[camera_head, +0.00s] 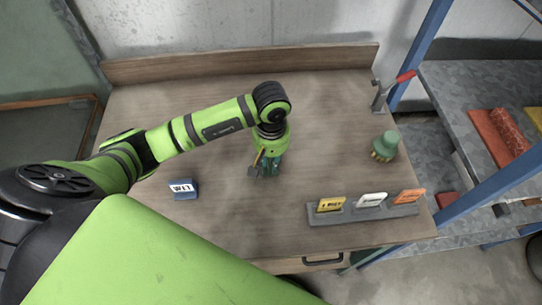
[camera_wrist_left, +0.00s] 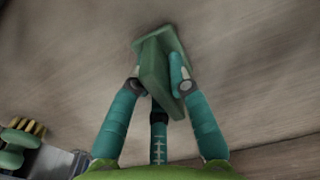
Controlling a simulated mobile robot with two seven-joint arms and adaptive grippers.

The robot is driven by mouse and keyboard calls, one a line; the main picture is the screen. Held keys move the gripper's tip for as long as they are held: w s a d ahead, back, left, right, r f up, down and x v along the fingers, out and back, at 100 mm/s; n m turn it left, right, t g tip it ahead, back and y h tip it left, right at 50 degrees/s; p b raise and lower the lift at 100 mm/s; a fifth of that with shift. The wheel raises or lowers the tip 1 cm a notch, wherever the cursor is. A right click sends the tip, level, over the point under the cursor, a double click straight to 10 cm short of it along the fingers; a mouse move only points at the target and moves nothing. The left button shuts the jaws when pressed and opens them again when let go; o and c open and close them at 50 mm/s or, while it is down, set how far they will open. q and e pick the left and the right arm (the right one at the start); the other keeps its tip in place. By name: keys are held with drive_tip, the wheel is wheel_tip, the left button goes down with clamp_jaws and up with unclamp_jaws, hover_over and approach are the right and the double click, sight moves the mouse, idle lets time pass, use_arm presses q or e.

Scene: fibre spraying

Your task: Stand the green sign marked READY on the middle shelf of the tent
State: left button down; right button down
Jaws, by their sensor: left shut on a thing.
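My left gripper (camera_head: 266,167) points down over the middle of the wooden bench. In the left wrist view the left gripper (camera_wrist_left: 162,90) is shut on a green sign (camera_wrist_left: 154,70), a flat plate with a wider foot at its far end. The fingers lie on both sides of the plate. The wording on the sign does not show. In the head view the sign is mostly hidden by the gripper, and I cannot tell whether its foot touches the bench. The tent and its middle shelf are not in view. My right gripper is not in view.
A grey holder (camera_head: 345,217) with yellow, white and orange signs stands at the bench's front right. A blue-grey sign block (camera_head: 184,190) is at left. A green brush (camera_head: 385,147) and a red-handled clamp (camera_head: 391,90) are at right. Blue-framed shelving (camera_head: 463,116) stands beyond.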

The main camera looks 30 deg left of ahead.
use_arm(q)
drive_tip(key=shift+f+b, duration=0.2)
drive_tip(key=shift+b, duration=0.1)
drive_tip(key=c, duration=1.2)
unclamp_jaws()
drive_tip(key=shift+r, duration=0.1)
